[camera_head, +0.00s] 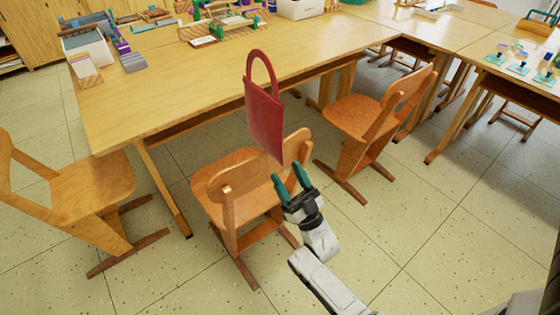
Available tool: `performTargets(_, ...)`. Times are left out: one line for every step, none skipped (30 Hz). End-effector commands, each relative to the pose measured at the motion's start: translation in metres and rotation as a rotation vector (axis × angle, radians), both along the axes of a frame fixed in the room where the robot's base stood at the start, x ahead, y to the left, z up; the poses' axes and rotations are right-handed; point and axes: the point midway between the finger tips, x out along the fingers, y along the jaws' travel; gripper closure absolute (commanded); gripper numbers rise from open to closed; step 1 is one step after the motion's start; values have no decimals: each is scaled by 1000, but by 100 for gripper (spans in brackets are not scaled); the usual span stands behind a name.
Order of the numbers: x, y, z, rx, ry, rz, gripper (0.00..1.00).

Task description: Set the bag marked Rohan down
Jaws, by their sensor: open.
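A flat red bag (265,118) with a looped handle shows upright, slightly tilted, in the middle of the head view. It overlaps the table's front edge and the wooden chair (238,178) below. What bears it is not clear, and no name can be read on it. My gripper (288,174) is open and empty, just below the bag's lower edge in the picture and in front of the chair's backrest. Its two green fingers point up toward the bag, with a small gap between them and it in the picture.
A long wooden table (170,95) holds a box of papers (87,45) and wooden racks at the back. A second chair (360,118) stands right, another (85,190) left. Bare floor (400,230) lies to the right of my arm.

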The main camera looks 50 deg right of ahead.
Motion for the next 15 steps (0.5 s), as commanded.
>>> performTargets(-6,2,-9,0,3,1,40)
performTargets(-10,3,-13,0,2,1,40)
performTargets(-14,4,-17,0,2,1,40)
performTargets(-17,5,-19,0,2,1,40)
performTargets(-20,6,-22,0,1,1,40)
performTargets(-23,7,-24,-1,0,1,40)
performTargets(-24,7,-26,-1,0,1,40)
performTargets(-26,8,-28,0,1,1,40)
performTargets(-28,8,-29,0,2,1,40)
performTargets(-28,9,-30,0,4,1,40)
performTargets(-28,9,-31,3,10,1,40)
performTargets(-26,9,-31,6,22,3,40)
performTargets(-23,9,-32,12,39,4,40)
performTargets(-20,9,-33,18,61,5,40)
performTargets(-14,9,-35,30,99,7,40)
